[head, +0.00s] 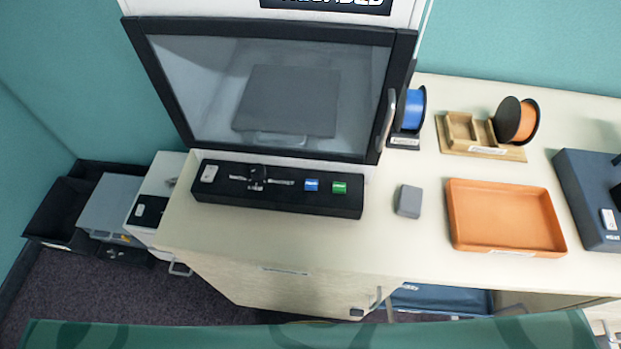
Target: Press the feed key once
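A long black panel (275,199) lies on the worktop in front of a machine with a dark-framed glass door. Near its right end are a blue key (311,185) and a green key (339,187), side by side. Both carry small white lettering that I cannot read, so I cannot tell which is the feed key. A dark and silver tool-like piece (258,180) lies across the panel's middle, and a small pale piece (209,174) is at its left end. Neither of my grippers is in view.
The machine's door (262,153) looks shut, with a handle (387,118) at right. A grey block (408,201), an orange tray (505,248), a blue spool (413,108) and an orange spool (528,121) stand to the right. The worktop in front of the panel is clear.

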